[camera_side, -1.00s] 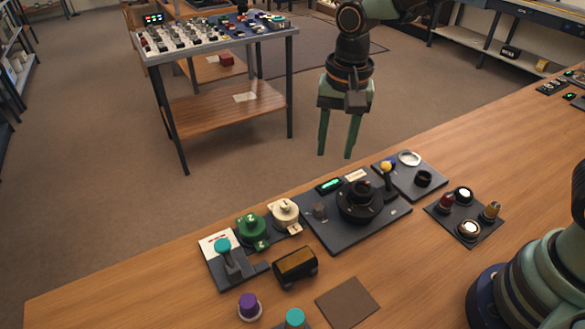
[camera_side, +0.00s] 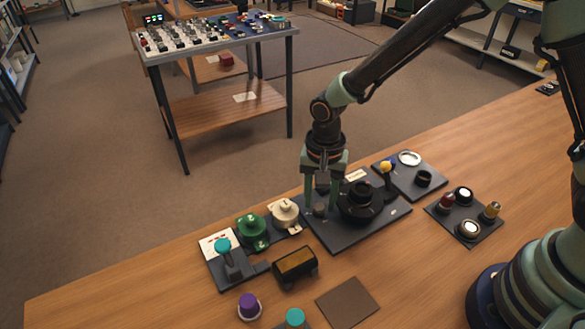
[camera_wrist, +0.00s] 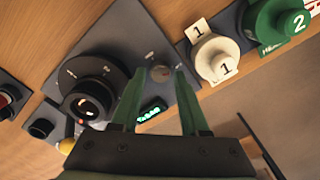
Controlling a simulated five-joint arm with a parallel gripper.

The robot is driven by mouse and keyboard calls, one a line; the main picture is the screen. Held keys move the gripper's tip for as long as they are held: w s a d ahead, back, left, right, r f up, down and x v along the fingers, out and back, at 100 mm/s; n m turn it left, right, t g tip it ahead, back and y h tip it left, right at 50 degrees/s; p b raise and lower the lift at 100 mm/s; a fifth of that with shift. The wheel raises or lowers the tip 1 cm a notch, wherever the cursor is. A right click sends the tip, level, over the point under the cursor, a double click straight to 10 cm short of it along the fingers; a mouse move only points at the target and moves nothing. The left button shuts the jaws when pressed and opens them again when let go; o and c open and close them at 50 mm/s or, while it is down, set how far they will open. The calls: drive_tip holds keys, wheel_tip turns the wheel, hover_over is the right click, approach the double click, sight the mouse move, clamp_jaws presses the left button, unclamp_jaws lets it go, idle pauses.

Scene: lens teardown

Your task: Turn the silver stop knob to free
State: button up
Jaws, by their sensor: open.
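The silver stop knob (camera_side: 320,210) is a small grey knob on the left part of the dark lens plate (camera_side: 337,241). In the wrist view the knob (camera_wrist: 160,74) shows between my fingertips. My gripper (camera_side: 321,204) points down over it, with its green fingers open, one on either side. Whether the fingers touch the knob, or how high they are, I cannot tell. The black round lens unit (camera_side: 359,203) stands right of my gripper on the same plate; it also shows in the wrist view (camera_wrist: 93,88). The knob's marks are too small to read.
A cream dial (camera_side: 285,212) and a green dial (camera_side: 252,231) stand left of the plate. A lever with a yellow ball (camera_side: 386,167) stands at the right. A lit green display (camera_wrist: 150,112) lies close to my fingers.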

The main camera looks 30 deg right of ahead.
drive_tip(key=shift+f, duration=0.55)
clamp_jaws()
